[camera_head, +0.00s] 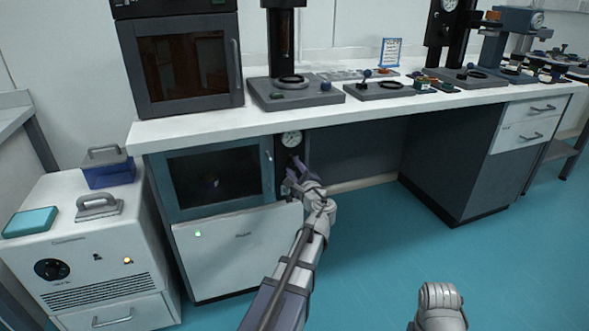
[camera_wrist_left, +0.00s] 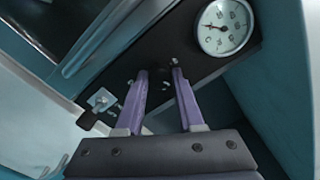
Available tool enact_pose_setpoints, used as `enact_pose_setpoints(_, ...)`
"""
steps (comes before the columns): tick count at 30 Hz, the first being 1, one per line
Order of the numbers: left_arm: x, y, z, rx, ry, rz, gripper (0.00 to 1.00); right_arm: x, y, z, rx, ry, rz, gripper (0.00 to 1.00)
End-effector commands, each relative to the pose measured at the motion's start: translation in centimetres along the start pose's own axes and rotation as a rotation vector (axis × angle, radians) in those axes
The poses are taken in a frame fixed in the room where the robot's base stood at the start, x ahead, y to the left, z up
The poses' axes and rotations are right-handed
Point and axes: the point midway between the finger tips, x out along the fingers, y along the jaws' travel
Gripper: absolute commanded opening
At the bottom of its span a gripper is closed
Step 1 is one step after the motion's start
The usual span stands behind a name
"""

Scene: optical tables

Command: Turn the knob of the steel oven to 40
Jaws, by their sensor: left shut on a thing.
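The steel oven (camera_head: 218,180) stands under the left end of the bench, with a dark glass door and a narrow black control panel at its right side. A round white dial gauge (camera_head: 291,139) sits at the top of that panel and also shows in the left wrist view (camera_wrist_left: 224,26). My left gripper (camera_head: 294,180) is at the panel below the gauge. In the left wrist view its two purple fingers (camera_wrist_left: 162,76) are shut on the dark knob, which is mostly hidden between the fingertips. The knob's setting cannot be read.
A white cabinet (camera_head: 85,235) with a black dial stands at left. A dark oven (camera_head: 185,62) and several instruments stand on the white bench (camera_head: 210,122). The space under the bench, right of the panel, is open. Part of my right arm shows at the bottom.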

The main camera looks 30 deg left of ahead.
Motion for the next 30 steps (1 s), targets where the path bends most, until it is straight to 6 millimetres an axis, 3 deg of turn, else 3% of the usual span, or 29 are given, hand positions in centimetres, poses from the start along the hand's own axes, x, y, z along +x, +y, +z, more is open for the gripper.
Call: enact_pose_setpoints(30,-0.07,0.26,-0.07,-0.936,0.000,0.002,0.00,0.22,-0.02,-0.01,0.001,0.000,0.000,0.45)
